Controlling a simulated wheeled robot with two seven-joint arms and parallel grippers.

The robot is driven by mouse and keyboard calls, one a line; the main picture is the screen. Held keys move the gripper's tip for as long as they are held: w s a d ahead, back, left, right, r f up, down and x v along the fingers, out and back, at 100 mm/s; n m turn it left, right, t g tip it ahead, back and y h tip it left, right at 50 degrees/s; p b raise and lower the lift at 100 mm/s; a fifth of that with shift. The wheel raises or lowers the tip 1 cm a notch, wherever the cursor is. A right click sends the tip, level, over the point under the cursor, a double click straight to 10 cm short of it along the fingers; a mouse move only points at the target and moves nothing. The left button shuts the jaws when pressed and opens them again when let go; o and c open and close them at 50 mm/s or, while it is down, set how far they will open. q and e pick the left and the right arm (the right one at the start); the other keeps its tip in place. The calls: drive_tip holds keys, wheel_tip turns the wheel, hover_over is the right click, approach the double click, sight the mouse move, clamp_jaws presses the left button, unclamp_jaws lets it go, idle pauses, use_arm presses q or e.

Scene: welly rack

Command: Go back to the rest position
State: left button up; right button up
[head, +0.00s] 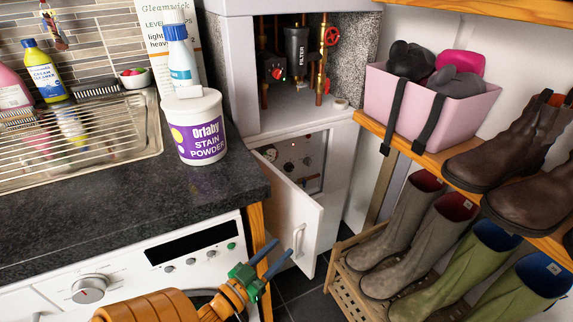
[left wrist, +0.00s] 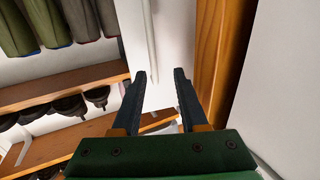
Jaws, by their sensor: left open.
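My left gripper (head: 284,246) is low in the head view, in front of the washing machine's right end and near the open white cupboard door (head: 290,213). Its blue fingers are apart with nothing between them. In the left wrist view the fingers of my left gripper (left wrist: 157,73) are spread and empty, with a pale panel behind them. My right gripper is in neither view. Grey-brown wellies (head: 401,222) and green wellies (head: 470,262) stand on a slatted wooden rack (head: 350,290) at the right.
A dark worktop (head: 110,215) above the washing machine (head: 150,265) holds a stain powder tub (head: 197,140) and a wire drainer (head: 85,140). A wooden shelf (head: 425,155) at right carries a pink box (head: 405,100) and brown boots (head: 505,150). Dark floor shows between door and rack.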

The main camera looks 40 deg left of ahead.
use_arm(q)
drive_tip(key=shift+s+d, duration=0.1)
drive_tip(key=shift+s, duration=1.35)
